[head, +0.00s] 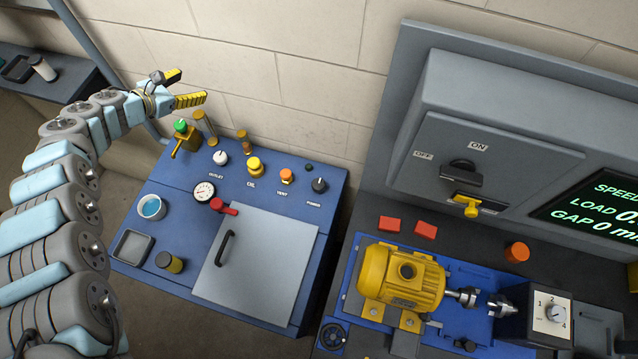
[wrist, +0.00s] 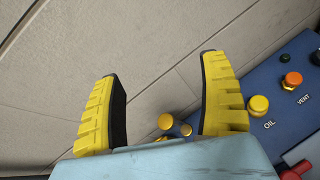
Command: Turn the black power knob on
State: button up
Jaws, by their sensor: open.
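The black power knob (head: 319,185) sits at the right end of the blue console's back panel, above the POWER label, with a small light line on its face. A dark knob partly cut off at the right edge of the wrist view (wrist: 316,58) appears to be the same one. My gripper (head: 186,88) is open and empty, in front of the wall above the console's left back corner, well left of the power knob.
The blue console (head: 170,280) also carries a white outlet knob (head: 220,158), a yellow oil knob (head: 254,164), an orange vent knob (head: 287,175) and a red-handled valve (head: 222,206). Brass posts (head: 204,125) stand below my gripper. A grey cabinet (head: 480,150) with a black ON/OFF switch stands right.

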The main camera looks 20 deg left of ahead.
jog(key=w+d+f+m+g+h, duration=0.15)
jog(key=d+f+m+g, duration=0.3)
jog(key=d, duration=0.65)
jog(key=w+d+f+m+g+h, duration=0.1)
jog(key=w+d+f+m+g, duration=0.25)
jog(key=d, duration=0.75)
jog(key=m+g+y+b, duration=0.1)
jog(key=m+g+y, duration=0.35)
jog(key=m, duration=0.85)
send_over(319, 184)
jog(key=shift+f, duration=10.75)
jog(key=shift+w+f, duration=0.1)
jog(key=shift+f, duration=1.1)
jog(key=shift+a+f, duration=0.1)
jog(key=c, duration=1.2)
jog(key=shift+c, duration=0.3)
